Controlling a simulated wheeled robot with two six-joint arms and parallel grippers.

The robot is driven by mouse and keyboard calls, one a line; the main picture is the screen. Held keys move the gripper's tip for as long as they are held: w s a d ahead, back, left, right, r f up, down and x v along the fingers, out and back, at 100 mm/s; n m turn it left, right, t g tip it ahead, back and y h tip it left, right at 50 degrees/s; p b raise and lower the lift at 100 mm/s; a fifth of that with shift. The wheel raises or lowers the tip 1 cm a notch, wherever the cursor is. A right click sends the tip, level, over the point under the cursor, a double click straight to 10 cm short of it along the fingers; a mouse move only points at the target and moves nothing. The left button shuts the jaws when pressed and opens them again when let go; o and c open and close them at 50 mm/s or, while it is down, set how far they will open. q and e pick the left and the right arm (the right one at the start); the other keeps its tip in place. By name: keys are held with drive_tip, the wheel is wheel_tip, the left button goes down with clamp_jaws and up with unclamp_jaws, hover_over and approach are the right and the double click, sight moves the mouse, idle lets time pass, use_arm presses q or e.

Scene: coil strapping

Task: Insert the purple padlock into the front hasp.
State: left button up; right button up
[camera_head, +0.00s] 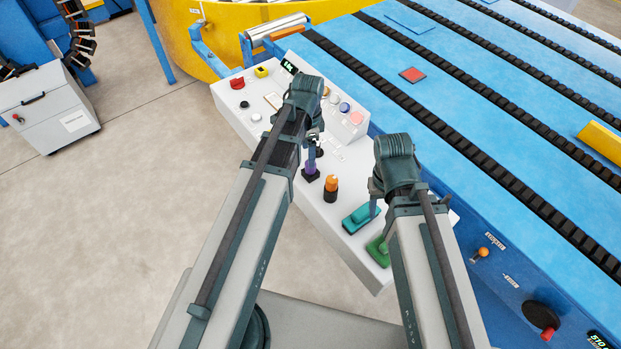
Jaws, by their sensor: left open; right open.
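A small dark purple piece (311,174), which may be the purple padlock, is on the white control panel, beside an orange-topped knob. A narrow grey and purple part rises above it; its details are too small to tell. My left gripper (313,137) is open, just above this purple piece and partly hidden by my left arm. I cannot tell whether they touch. My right gripper (374,198) is open and points down over a teal block (361,217) on the panel. I cannot make out the front hasp; my arms hide parts of the panel.
The white panel (345,245) carries an orange knob (331,184), a green piece (378,250), a red button (237,83) and several other controls. A blue slatted bed (450,85) lies along its right. A grey cabinet (45,105) stands far left; the floor between is clear.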

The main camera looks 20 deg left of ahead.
use_arm(q)
drive_tip(key=shift+w+d+f+b, duration=0.15)
drive_tip(key=shift+f+b, duration=1.15)
drive_tip(key=shift+f, duration=0.1)
drive_tip(key=shift+w+d+f+b, duration=0.1)
drive_tip(key=shift+w+f+b, duration=0.05)
drive_tip(key=shift+f+b, duration=1.2)
use_arm(e)
drive_tip(key=shift+f, duration=2.8)
use_arm(q)
drive_tip(key=shift+r, duration=0.1)
use_arm(e)
drive_tip(key=shift+r, duration=0.1)
use_arm(q)
clamp_jaws()
